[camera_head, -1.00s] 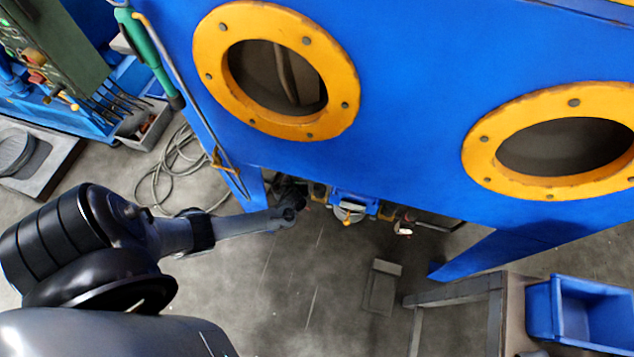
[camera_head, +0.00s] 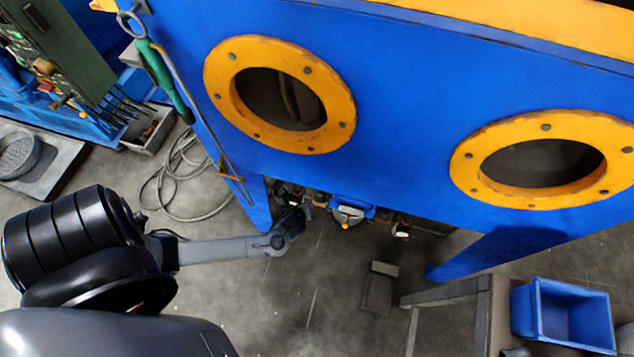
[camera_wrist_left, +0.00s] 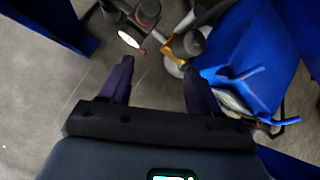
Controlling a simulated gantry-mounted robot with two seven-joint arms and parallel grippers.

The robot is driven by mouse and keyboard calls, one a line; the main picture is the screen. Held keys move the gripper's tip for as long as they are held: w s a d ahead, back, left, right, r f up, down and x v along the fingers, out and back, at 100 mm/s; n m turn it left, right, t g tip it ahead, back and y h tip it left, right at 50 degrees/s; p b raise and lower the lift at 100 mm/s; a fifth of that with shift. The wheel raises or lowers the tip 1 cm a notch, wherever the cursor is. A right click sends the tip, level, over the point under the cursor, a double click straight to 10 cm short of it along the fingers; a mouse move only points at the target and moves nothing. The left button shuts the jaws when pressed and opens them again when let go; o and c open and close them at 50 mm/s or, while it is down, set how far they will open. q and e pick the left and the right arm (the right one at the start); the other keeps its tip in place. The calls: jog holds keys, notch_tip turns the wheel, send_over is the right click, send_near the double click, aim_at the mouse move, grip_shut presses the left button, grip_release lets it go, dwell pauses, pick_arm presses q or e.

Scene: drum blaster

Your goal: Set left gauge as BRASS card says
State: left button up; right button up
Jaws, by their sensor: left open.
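My left gripper (camera_wrist_left: 158,67) is open and empty, with a dark finger on each side in the left wrist view. Ahead of its fingertips are a small fitting with a white face (camera_wrist_left: 128,39) and a dark round knob (camera_wrist_left: 188,44) with a brass-coloured part under it. In the head view, the left gripper is small and dark under the blue cabinet's lower edge, beside a white round-faced fitting (camera_head: 348,213). Another small white-faced fitting (camera_head: 401,233) hangs to its right. I cannot tell which is the left gauge. No face is readable, and I see no BRASS card. My right gripper is not in view.
The blue cabinet (camera_head: 400,100) with two yellow-rimmed portholes overhangs the fittings; its blue leg (camera_head: 256,205) stands left of them. A blue bracket (camera_wrist_left: 240,88) lies right of the fingers. A blue bin (camera_head: 565,312) is at lower right. The floor below is mostly clear.

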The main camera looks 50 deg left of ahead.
pick_arm(q)
jog(key=s+d+r+n+g+h, duration=0.1)
jog(key=d+r+n+h, duration=0.3)
jog(key=d+r+n, duration=0.7)
jog(key=shift+s+d+r+n, duration=0.4)
jog(key=shift+s+d+n, duration=0.1)
jog(key=shift+s+d, duration=0.4)
jog(key=shift+w, duration=0.1)
